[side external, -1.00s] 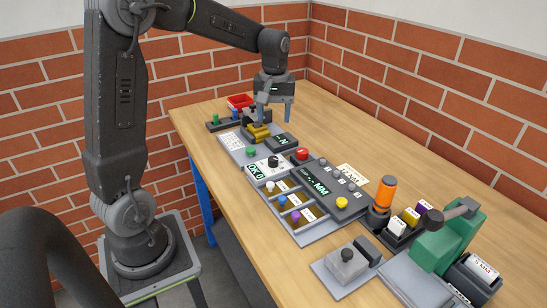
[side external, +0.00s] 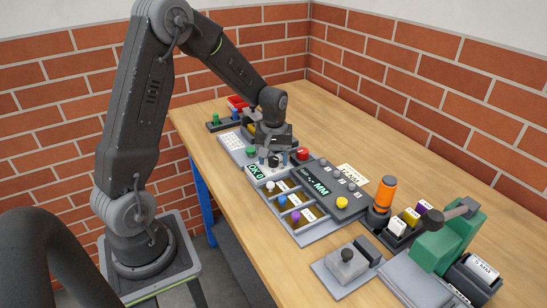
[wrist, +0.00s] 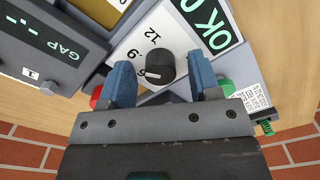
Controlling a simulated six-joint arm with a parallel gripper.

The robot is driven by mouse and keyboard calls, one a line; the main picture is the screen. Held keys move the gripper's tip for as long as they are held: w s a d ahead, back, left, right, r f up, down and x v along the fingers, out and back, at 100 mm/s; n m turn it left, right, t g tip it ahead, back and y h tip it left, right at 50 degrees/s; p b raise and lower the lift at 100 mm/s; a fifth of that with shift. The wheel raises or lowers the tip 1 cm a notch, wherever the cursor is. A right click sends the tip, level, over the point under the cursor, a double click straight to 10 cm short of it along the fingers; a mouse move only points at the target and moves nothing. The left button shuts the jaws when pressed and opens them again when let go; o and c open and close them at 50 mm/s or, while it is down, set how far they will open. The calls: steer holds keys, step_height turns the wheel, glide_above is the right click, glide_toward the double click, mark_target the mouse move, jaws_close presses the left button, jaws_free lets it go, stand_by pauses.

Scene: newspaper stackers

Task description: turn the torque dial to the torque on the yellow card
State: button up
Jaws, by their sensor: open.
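The torque dial is a black round knob (wrist: 160,67) on a white plate (wrist: 122,47) printed with numbers including 12 and 9. A pale mark on the knob points left in the wrist view; the exact number it meets is unclear. My gripper (wrist: 160,84) has its blue fingers apart on either side of the knob, without visible contact. In the side external view my gripper (side external: 273,159) is low over the dial and largely hides it. A pale yellow card (side external: 352,175) lies behind the dark console; its print ends in NM, the number too small to read surely.
Beside the dial are an OK 0 display (wrist: 205,22), a red button (side external: 302,154) and a green button (side external: 251,152). A dark console (side external: 325,186), an orange cylinder (side external: 384,193) and a green press (side external: 447,240) stand to the right. The table's back right is clear.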

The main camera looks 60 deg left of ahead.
steer(key=shift+c, duration=0.2)
steer(key=c, duration=0.9)
steer(key=shift+m, duration=0.3)
steer(key=m, duration=1.1)
steer(key=shift+s, duration=0.1)
steer(key=shift+m, duration=0.3)
steer(key=o, duration=0.9)
steer(key=shift+o, duration=0.2)
